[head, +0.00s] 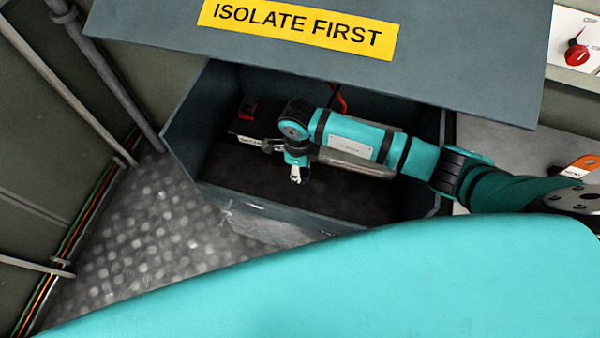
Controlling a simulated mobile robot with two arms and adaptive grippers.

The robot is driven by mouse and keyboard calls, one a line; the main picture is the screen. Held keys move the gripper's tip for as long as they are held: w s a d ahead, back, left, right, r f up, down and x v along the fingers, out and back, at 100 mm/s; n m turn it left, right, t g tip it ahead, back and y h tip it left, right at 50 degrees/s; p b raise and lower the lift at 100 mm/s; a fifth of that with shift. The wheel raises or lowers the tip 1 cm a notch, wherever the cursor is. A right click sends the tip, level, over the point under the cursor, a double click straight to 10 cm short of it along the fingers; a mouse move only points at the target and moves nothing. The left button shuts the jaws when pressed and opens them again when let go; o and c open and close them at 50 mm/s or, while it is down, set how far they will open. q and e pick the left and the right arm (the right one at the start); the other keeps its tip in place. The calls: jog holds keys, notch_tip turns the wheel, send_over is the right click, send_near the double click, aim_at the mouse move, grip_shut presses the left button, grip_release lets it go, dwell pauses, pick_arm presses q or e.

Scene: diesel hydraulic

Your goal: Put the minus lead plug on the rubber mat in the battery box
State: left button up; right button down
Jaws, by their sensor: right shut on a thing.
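The open battery box (190,110) is in the middle of the head view. Its dark floor, the rubber mat (235,178), shows bare in front of my arm. My left gripper is not in view.
The battery has a red part (249,108) on top. A red lead (339,97) shows behind my arm. The raised lid (460,70), with a yellow "ISOLATE FIRST" label (300,28), overhangs the box. Pipes (110,80) stand left; a red knob (577,53) is at upper right.

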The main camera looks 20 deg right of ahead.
jog(key=shift+w+d+f, duration=0.1)
jog(key=shift+w+d, duration=0.1)
jog(key=shift+w, duration=0.15)
notch_tip(320, 180, down, 4)
jog(key=b, duration=0.3)
jog(key=shift+w+d+r, duration=0.1)
jog(key=shift+r, duration=0.25)
jog(key=c, duration=1)
grip_release()
jog(key=shift+c, duration=0.2)
